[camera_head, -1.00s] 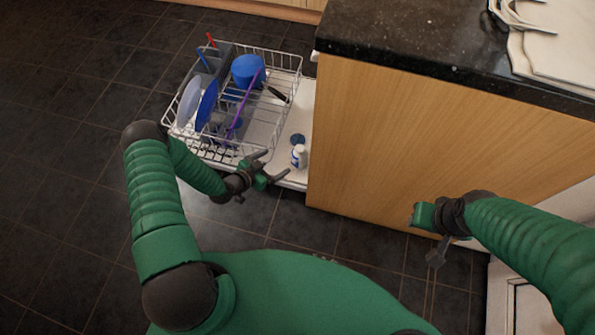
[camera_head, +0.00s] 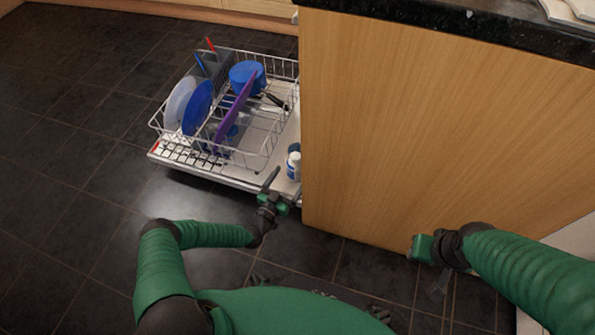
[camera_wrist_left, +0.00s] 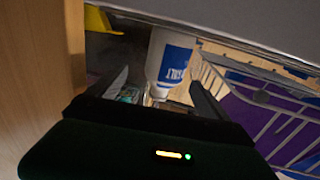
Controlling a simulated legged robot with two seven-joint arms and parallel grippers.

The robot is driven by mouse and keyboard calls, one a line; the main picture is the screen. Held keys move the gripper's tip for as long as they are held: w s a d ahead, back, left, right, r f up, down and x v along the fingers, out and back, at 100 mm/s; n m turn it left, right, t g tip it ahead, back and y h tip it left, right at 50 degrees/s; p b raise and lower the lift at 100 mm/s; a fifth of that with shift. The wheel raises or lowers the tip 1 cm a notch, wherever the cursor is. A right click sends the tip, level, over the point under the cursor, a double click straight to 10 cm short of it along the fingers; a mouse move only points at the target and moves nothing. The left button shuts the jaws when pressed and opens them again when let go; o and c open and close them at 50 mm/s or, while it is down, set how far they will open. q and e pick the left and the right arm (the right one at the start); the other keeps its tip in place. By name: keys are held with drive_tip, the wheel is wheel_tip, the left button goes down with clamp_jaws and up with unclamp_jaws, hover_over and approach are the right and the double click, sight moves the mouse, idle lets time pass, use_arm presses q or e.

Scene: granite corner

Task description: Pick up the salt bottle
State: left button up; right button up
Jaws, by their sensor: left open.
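The salt bottle (camera_head: 293,164) is small and white with a blue label. It stands on the open dishwasher door, right of the rack and close to the wooden cabinet side. My left gripper (camera_head: 284,190) is open, just in front of the bottle on the near side.
A wire dish rack (camera_head: 262,130) holds a white plate (camera_head: 179,102), a blue plate (camera_head: 197,106), a purple item (camera_head: 236,112) and a blue pot (camera_head: 246,76). The cabinet side (camera_head: 420,130) stands close right of the bottle. The dark tiled floor (camera_head: 60,200) is clear at left.

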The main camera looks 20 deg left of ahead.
use_arm(q)
drive_tip(key=w+b, duration=0.2)
drive_tip(key=w, duration=0.1)
drive_tip(key=w+b, duration=0.1)
drive_tip(key=shift+w+f, duration=0.2)
drive_tip(key=shift+f, duration=0.05)
drive_tip(key=shift+w+r, duration=0.15)
drive_tip(key=shift+w, duration=0.1)
drive_tip(key=shift+d+r, duration=0.15)
drive_tip(key=shift+r, duration=0.1)
clamp_jaws()
